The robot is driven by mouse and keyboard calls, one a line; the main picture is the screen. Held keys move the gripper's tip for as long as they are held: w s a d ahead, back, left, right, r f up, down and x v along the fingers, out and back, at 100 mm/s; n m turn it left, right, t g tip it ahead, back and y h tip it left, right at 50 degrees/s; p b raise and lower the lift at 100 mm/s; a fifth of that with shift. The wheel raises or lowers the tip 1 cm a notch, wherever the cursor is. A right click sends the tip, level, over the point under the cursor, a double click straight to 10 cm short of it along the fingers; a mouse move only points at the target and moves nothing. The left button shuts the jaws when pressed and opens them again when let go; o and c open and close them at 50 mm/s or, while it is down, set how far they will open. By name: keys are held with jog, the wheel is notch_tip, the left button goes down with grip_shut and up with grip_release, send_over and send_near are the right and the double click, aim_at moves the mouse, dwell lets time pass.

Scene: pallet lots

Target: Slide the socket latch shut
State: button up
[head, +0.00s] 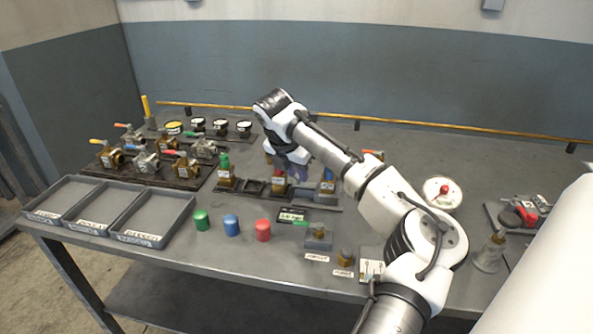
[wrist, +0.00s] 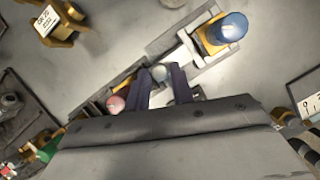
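My gripper (head: 290,171) is over the middle of a dark rack (head: 252,186) on the table, fingers pointing down. In the wrist view its two dark fingers (wrist: 163,77) are apart. A small pale round knob (wrist: 160,72) shows between the fingertips, possibly the latch's knob; I cannot tell whether they touch it. A red-topped brass piece (head: 278,182) stands in the rack below the gripper; its red top (wrist: 117,103) is left of the fingers. A blue-topped piece (head: 327,183) is at the rack's right part; its blue cap (wrist: 230,27) is at upper right in the wrist view.
A green-topped piece (head: 225,172) stands at the rack's left. Loose green (head: 201,220), blue (head: 232,225) and red (head: 263,230) caps stand in front. Grey trays (head: 150,238) are at left, with several valves (head: 147,162) behind. A red button (head: 444,190) is at right.

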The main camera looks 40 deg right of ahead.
grip_shut()
jog(key=shift+s+d+r+p, duration=0.1)
jog(key=shift+s+d+p, duration=0.45)
jog(key=shift+s+p, duration=0.2)
jog(key=shift+d, duration=0.1)
jog(key=shift+o, duration=0.8)
grip_release()
jog(key=shift+s, duration=0.1)
jog(key=b+v, duration=0.1)
jog(key=v, duration=1.2)
jog(key=shift+r, duration=0.3)
